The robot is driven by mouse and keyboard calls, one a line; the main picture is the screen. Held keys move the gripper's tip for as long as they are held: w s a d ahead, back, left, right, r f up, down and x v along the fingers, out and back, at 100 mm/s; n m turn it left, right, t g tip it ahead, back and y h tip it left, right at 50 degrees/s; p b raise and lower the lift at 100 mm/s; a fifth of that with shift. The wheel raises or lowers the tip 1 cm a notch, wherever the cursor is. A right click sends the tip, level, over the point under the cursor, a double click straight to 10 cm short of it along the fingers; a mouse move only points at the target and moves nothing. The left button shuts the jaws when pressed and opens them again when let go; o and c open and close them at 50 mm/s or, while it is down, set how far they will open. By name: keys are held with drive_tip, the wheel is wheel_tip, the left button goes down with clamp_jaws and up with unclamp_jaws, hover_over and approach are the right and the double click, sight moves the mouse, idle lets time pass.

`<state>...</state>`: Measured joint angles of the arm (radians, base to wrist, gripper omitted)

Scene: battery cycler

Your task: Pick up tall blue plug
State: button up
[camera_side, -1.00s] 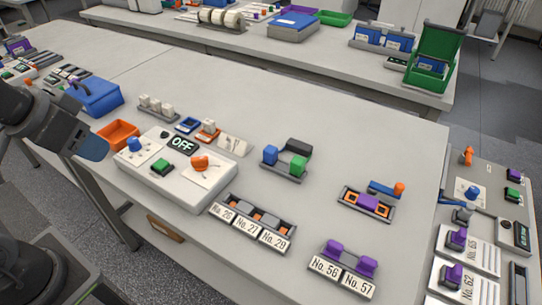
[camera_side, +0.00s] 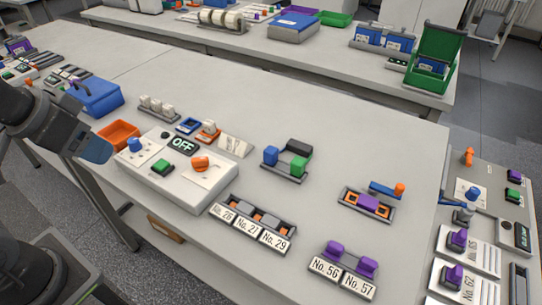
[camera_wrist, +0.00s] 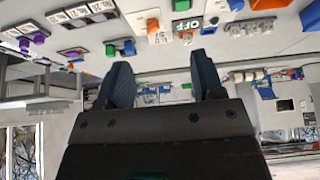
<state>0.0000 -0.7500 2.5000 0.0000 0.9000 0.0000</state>
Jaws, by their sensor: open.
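A blue plug (camera_side: 270,156) stands upright at the left end of a small grey holder (camera_side: 284,176) in the middle of the table in the side view. A green plug (camera_side: 299,166) and a black piece (camera_side: 299,146) share that holder. My gripper (camera_side: 97,150) is at the far left of the side view, near the orange bin and well away from the blue plug. In the wrist view my gripper (camera_wrist: 161,62) has its two blue fingers wide apart with nothing between them.
A control box (camera_side: 180,172) reading OFF lies between my gripper and the holder. An orange bin (camera_side: 118,134) and a blue box (camera_side: 96,98) stand near my gripper. Numbered racks with purple plugs (camera_side: 335,248) line the front edge. Table behind the holder is clear.

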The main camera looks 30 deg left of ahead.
drive_tip(key=w+d+r+m+g, duration=0.1)
drive_tip(key=w+d+r+m, duration=0.1)
drive_tip(key=w+r+m, duration=0.35)
drive_tip(key=m+g, duration=0.5)
drive_tip(key=m, duration=0.8)
hover_over(271, 149)
wheel_tip(271, 149, down, 12)
drive_tip(key=shift+n, duration=0.25)
wheel_tip(271, 149, down, 14)
drive_tip(key=shift+r, duration=0.25)
drive_tip(key=c, duration=1)
